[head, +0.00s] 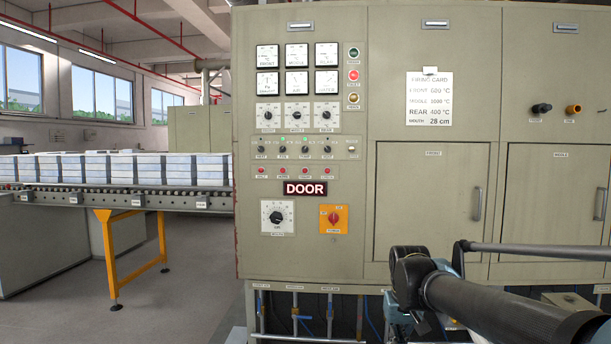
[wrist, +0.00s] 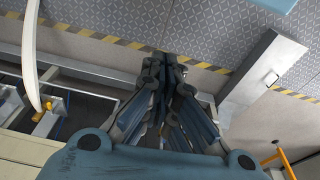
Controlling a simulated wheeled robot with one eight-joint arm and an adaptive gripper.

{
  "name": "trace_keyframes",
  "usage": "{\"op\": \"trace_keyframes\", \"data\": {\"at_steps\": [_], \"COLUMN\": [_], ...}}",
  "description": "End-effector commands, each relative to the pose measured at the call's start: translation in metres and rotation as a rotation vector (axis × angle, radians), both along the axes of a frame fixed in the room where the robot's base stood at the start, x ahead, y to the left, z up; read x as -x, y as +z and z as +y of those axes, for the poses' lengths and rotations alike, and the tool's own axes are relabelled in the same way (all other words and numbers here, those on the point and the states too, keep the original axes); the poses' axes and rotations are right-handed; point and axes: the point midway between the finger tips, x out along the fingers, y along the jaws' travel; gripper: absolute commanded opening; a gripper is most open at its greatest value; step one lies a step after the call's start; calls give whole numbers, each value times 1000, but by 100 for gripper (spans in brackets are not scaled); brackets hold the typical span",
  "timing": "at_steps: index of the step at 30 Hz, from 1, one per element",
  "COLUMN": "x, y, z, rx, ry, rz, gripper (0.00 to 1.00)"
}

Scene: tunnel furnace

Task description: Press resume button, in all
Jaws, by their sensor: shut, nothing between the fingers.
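The grey-green control cabinet (head: 400,30) fills the middle and right of the head view. Its display (head: 305,188) reads DOOR in lit letters. Beside the gauges are a green round part (head: 353,52), a red one (head: 353,75) and a yellow one (head: 353,98). Farther right are a black knob (head: 541,108) and a yellow-ringed round control (head: 573,109). Small labels are too blurred to tell which is the resume button. My gripper (wrist: 171,62) is shut and empty in the wrist view, above a patterned floor, with no button near its fingertips.
A red-and-yellow rotary switch (head: 334,219) and a black dial (head: 278,216) sit low on the panel. A roller conveyor (head: 140,200) carries stacked pale blocks at left. A grey box-like beam (wrist: 265,70) and striped floor tape (wrist: 110,43) show in the wrist view.

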Motion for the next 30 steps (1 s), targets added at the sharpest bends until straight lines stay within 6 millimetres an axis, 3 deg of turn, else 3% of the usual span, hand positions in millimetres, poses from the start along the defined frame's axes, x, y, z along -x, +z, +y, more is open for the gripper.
{"op": "trace_keyframes", "data": {"at_steps": [8,11,14,20,30], "x": [5,-11,-40,-121,-259], "y": [8,22,48,117,228], "z": [2,8,20,58,134], "rx": [-4,-20,-47,-124,-249], "ry": [6,26,62,156,280], "rz": [-18,-43,-90,-222,-450], "gripper": [0,0,0,0,0]}}
